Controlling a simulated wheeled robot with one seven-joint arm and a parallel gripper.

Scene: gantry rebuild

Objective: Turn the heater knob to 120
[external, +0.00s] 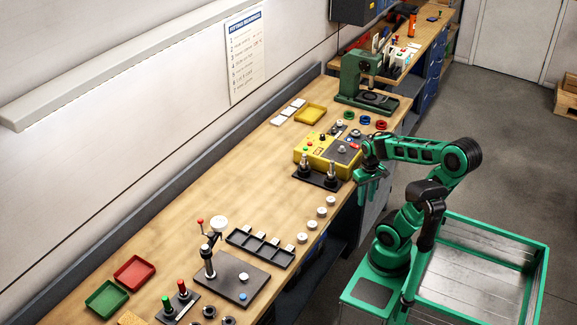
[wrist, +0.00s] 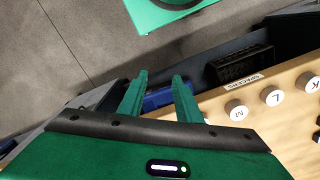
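A yellow control box (external: 314,160) stands on the bench in the external view, with coloured buttons and a grey panel (external: 341,154) carrying small round controls. I cannot tell for sure which control is the heater knob, and no scale or 120 mark is readable. My gripper (external: 368,190) hangs beside the bench's front edge, right of the yellow box and apart from it. In the wrist view my gripper (wrist: 160,88) is open, with nothing between its two green fingers. The yellow box does not show in the wrist view.
The bench (external: 185,190) is crowded near its front edge. A black plate with two posts (external: 318,178) stands before the yellow box, and a green press (external: 352,80) behind it. White round pieces marked with letters (wrist: 237,109) line the edge. A poster (external: 245,55) hangs above.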

